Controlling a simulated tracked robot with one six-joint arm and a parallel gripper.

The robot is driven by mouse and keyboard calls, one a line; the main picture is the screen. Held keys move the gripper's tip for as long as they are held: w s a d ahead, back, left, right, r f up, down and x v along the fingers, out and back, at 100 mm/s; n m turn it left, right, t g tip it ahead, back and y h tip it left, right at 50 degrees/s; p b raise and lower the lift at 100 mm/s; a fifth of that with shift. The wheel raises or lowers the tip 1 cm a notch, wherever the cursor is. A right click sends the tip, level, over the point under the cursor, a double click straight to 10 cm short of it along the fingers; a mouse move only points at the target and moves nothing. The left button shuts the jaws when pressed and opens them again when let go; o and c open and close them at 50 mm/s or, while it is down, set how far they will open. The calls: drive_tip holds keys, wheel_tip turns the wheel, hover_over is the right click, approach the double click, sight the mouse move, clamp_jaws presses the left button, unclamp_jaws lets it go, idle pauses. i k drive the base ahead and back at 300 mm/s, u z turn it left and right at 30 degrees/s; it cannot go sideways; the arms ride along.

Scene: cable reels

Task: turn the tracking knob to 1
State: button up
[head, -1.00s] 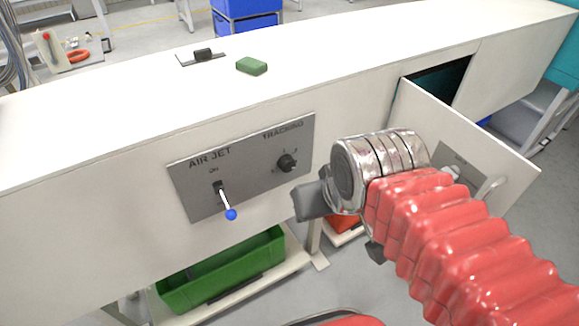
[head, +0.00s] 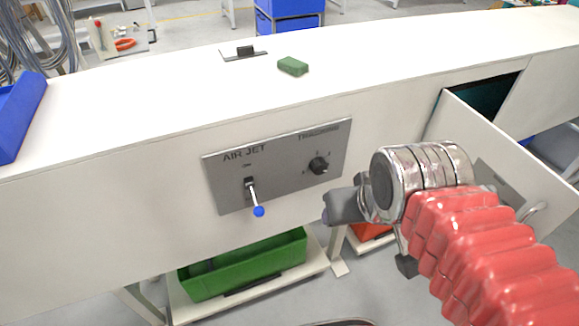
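The tracking knob (head: 319,165) is a small black round knob on the right half of a grey panel (head: 285,187). Small marks surround it, but its setting is too small to read. The panel is on the front of a white bench. On the panel's left half is the air jet lever (head: 254,197), with a blue ball tip hanging down. My gripper (head: 345,206) is to the right of and below the knob, apart from it in the picture. Its grey fingers point left, and I see nothing held. The wrist hides part of them, so their opening is unclear.
A green block (head: 293,66) and a black-handled plate (head: 244,53) lie on the white bench top (head: 150,100). An open white door (head: 500,165) stands right, behind my arm. A green bin (head: 243,266) sits below the panel. A blue bin (head: 18,115) is at the left edge.

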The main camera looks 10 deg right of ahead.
sight(317, 165)
drive_tip(key=z, duration=0.4)
drive_tip(key=k, duration=0.6)
drive_tip(key=u, duration=1.45)
